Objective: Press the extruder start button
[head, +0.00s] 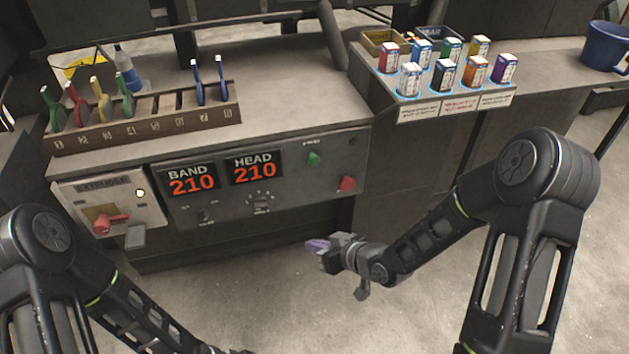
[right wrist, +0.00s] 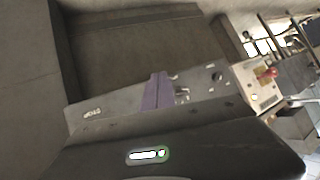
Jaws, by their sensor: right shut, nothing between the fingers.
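A green button (head: 313,158) sits on the right part of the grey control panel (head: 220,210), with a small label above it that is too small to read surely. A red button (head: 347,183) sits lower and to its right. My right gripper (head: 317,246) is shut and empty, its purple fingertips below and apart from both buttons in the head view. In the right wrist view the purple fingers (right wrist: 156,92) stand in front of the panel, and I cannot make out the green button there. My left arm shows at lower left; its gripper is out of frame.
Red displays (head: 192,180) read BAND 210 and HEAD 210. A cream switch box (head: 75,195) with a red rotary handle (head: 110,222) is at left. A numbered rack (head: 150,130) of coloured tools and a tray (head: 440,105) of small boxes stand on the bench. Floor below is clear.

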